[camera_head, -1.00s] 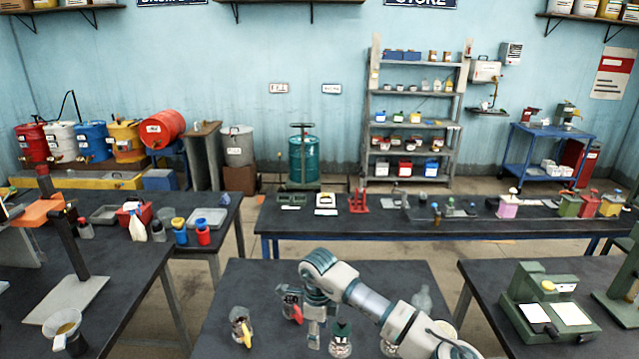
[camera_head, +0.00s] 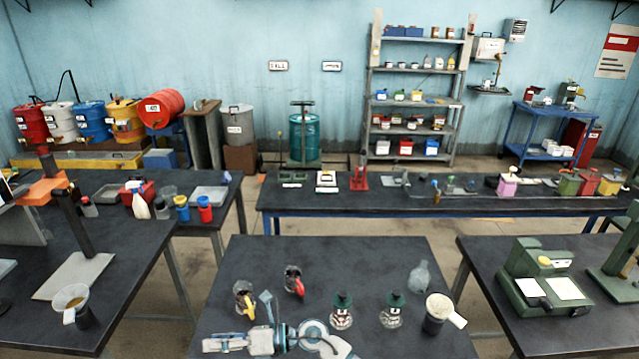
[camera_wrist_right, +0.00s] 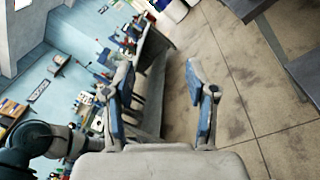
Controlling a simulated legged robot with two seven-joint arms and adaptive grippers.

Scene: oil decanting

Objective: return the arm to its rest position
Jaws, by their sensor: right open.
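My right arm lies low across the near edge of the middle table (camera_head: 330,262) in the head view. My right gripper (camera_head: 224,343) is at its left end, near the table's front left corner. In the right wrist view, the gripper (camera_wrist_right: 160,98) has two blue-padded fingers spread apart with nothing between them. Behind the arm stand a glass jug with a yellow part (camera_head: 244,300), one with a red part (camera_head: 294,281), two green-topped bottles (camera_head: 341,311) (camera_head: 392,310), a clear flask (camera_head: 420,277) and a cup with a white handle (camera_head: 438,311). My left gripper is not seen.
A side table (camera_head: 130,235) at left holds a measuring cup (camera_head: 71,303) and a stand. A right table (camera_head: 481,275) carries a green machine (camera_head: 545,275). A long bench (camera_head: 400,205) runs behind. The back of the middle table is bare.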

